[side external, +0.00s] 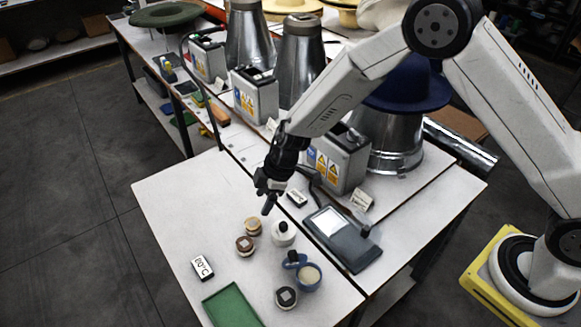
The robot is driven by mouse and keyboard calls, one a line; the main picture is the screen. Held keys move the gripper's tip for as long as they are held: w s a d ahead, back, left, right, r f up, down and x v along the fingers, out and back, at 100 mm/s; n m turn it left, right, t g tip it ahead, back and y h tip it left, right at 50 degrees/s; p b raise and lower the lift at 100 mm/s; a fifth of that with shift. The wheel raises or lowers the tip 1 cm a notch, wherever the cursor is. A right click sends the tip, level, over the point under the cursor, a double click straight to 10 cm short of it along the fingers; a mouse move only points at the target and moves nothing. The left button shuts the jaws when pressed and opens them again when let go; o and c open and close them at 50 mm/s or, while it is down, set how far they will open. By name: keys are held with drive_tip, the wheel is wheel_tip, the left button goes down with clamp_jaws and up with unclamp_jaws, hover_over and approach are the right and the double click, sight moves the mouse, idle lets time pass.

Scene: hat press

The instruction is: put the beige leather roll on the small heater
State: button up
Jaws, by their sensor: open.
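A small beige roll (253,227), which looks like the beige leather roll, stands on the near white table just below my gripper. A flat dark grey unit with a pale plate (343,240) lies to its right; it may be the small heater, but I cannot be sure. My gripper (267,198) hangs above the table, slightly left of the unit, with its fingers pointing down. It is open and apart from the roll, with nothing visible in it. The exact finger gap is hard to see.
A brown roll (244,246), a white round piece (282,233), a blue piece with a beige top (308,278) and a black piece (286,297) stand close by. A green tray (232,307) lies in front. Grey control boxes (338,163) and metal cones stand behind.

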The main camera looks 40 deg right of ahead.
drive_tip(key=shift+v, duration=1.45)
drive_tip(key=shift+r, duration=0.1)
drive_tip(key=s+d+r+m+t+h, duration=0.25)
drive_tip(key=d+r+m+t, duration=0.25)
drive_tip(key=d+r+m, duration=0.55)
drive_tip(key=s+d+f+m+g, duration=0.1)
drive_tip(key=s+d, duration=0.3)
drive_tip(key=s, duration=0.4)
drive_tip(key=s+d+m+g+h, duration=0.1)
drive_tip(key=s+d+m+g, duration=0.1)
drive_tip(key=s, duration=0.6)
drive_tip(key=shift+s+d+f+g, duration=0.4)
drive_tip(key=shift+d+g, duration=0.1)
drive_tip(key=shift+d, duration=0.35)
drive_tip(key=shift+h, duration=0.25)
drive_tip(key=shift+c, duration=0.3)
